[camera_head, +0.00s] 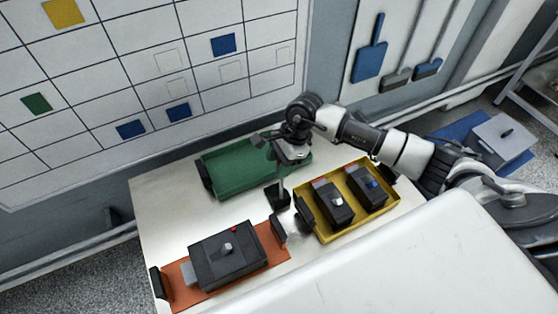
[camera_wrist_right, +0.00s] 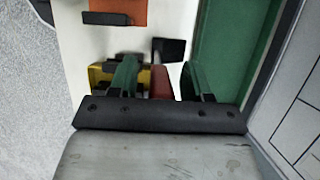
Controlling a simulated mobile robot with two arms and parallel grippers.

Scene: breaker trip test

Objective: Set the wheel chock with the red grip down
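My right gripper (camera_head: 287,163) is above the table, between the green tray and the yellow tray, pointing down. A small black block (camera_head: 277,196) is just below it; it also shows in the right wrist view (camera_wrist_right: 168,48). In the right wrist view, a dark red piece (camera_wrist_right: 160,82) shows between the green-faced fingers. It may be the chock's red grip, but its body is not clear. I cannot tell whether the fingers touch it or whether the block belongs to it. My left gripper is not in view.
A black device with a grey knob (camera_head: 228,250) stands on an orange mat (camera_head: 182,292). A yellow tray (camera_head: 346,234) holds two black units, one with a red and one with a blue part. The green tray (camera_head: 232,176) looks empty. White table (camera_head: 160,215) shows between them.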

